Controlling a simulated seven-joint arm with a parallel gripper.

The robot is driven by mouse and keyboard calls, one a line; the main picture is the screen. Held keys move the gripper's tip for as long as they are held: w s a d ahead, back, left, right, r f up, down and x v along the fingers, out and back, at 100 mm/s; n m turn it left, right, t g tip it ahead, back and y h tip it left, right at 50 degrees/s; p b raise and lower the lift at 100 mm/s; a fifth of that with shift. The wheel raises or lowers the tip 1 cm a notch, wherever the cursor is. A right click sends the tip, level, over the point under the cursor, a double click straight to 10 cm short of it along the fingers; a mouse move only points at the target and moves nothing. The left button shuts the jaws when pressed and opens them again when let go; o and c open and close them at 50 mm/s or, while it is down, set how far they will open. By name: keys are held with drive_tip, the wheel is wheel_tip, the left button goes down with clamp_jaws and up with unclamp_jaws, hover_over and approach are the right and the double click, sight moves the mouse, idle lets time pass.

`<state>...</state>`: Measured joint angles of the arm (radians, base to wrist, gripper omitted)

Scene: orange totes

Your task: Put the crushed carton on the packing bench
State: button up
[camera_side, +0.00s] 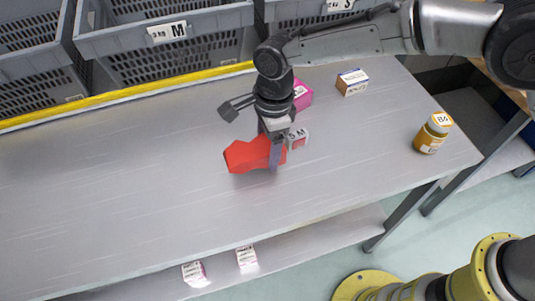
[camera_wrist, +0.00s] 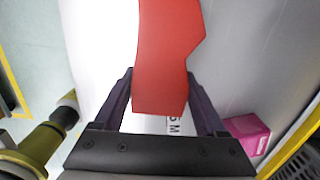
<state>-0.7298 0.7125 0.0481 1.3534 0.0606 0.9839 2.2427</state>
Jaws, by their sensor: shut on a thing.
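The crushed carton (camera_side: 245,155) is a red, irregular block with a notch in its side, over the middle of the grey metal packing bench (camera_side: 120,190). My gripper (camera_side: 274,150) points down and is shut on its right end. In the wrist view the carton (camera_wrist: 166,50) runs between the two dark fingers and on past them to the top edge. I cannot tell whether its underside touches the bench or is slightly above it.
Grey crates (camera_side: 165,45) line the back. The bench's left is clear.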

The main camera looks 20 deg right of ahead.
drive_tip(key=shift+f, duration=1.6)
drive_tip(key=shift+f, duration=0.15)
drive_tip(key=o, duration=1.3)
drive_tip(key=shift+c, duration=0.2)
drive_tip(key=r, duration=1.2)
drive_tip(key=shift+d+r, duration=0.15)
drive_tip(key=shift+d, duration=0.25)
